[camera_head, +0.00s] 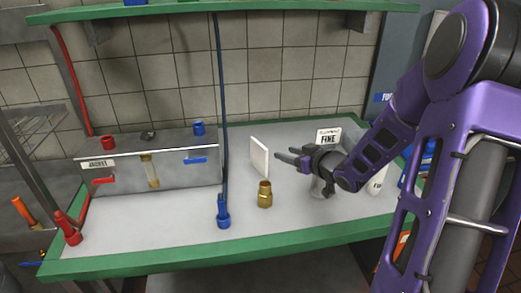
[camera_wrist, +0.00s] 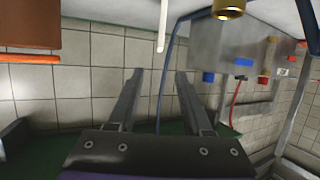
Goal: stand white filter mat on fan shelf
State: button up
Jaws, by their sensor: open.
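The white filter mat (camera_head: 259,157) stands upright, turned nearly edge-on, on a grey green-edged shelf (camera_head: 310,215). In the wrist view, which looks upside down, a thin white edge (camera_wrist: 163,26) that seems to be the mat shows at the top centre. My gripper (camera_head: 284,155) is just right of the mat, its fingers pointing left toward it. The fingers are apart with nothing between them, as the wrist view also shows (camera_wrist: 158,76). A small gap seems to separate the fingertips from the mat. I cannot tell which surface is the fan shelf.
A brass fitting (camera_head: 265,194) stands just in front of the mat. A blue fitting with a hose (camera_head: 223,212) is left of it. A grey metal box (camera_head: 150,165) fills the back left. A white "FINE" block (camera_head: 328,138) stands behind my gripper. The front right surface is clear.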

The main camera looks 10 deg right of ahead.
aim_at(263, 147)
jog(key=b+x, duration=0.1)
jog(key=x, duration=1)
jog(key=shift+w+a+f, duration=0.25)
jog(key=shift+x, duration=2.7)
jog(key=shift+s+f, duration=0.1)
jog(key=shift+f, duration=0.05)
grip_shut()
